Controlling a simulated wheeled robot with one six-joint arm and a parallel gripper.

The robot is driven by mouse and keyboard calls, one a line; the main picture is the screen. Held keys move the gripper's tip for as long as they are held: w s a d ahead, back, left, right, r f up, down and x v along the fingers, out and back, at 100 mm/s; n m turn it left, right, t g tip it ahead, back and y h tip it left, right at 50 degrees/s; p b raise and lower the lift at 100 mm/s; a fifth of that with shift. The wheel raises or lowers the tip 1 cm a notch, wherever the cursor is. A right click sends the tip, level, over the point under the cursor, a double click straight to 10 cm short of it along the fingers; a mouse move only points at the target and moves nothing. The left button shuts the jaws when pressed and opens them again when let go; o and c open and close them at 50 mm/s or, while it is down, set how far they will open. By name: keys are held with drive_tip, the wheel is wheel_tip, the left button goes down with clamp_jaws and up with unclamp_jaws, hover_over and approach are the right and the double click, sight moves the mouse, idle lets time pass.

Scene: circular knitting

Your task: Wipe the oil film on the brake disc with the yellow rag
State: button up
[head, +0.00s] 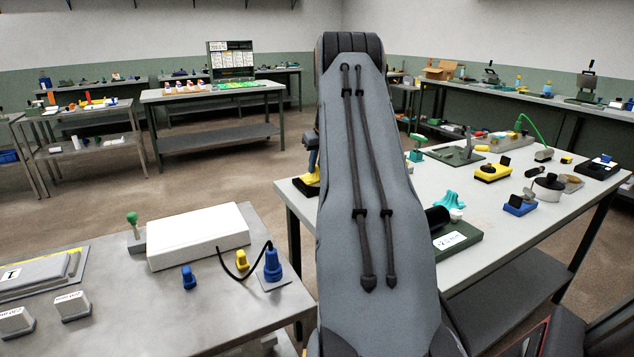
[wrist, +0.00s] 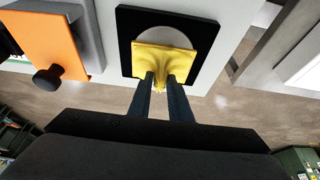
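In the wrist view the yellow rag (wrist: 163,61) is bunched between the two fingers of my gripper (wrist: 163,82), which is shut on it. The rag spreads over the near part of the grey brake disc (wrist: 166,35), which lies on a black square base (wrist: 126,28). The far part of the disc shows bare. I cannot make out an oil film, and the rag hides part of the face. In the head view the rag shows as a small yellow patch (head: 309,178) at the right table's left end, with my arm hiding most of the gripper and disc.
An orange block (wrist: 55,40) with a dark knob stands left of the disc in the wrist view. The right table (head: 510,235) carries several tools and blocks. A grey table (head: 130,310) at the front left holds a white box (head: 197,236). Floor shows between the tables.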

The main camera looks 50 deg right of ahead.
drive_tip(key=shift+f, duration=0.4)
idle(0.3)
clamp_jaws()
drive_tip(key=shift+r, duration=0.1)
drive_tip(key=shift+r+p, duration=0.95)
drive_tip(key=shift+r, duration=1.45)
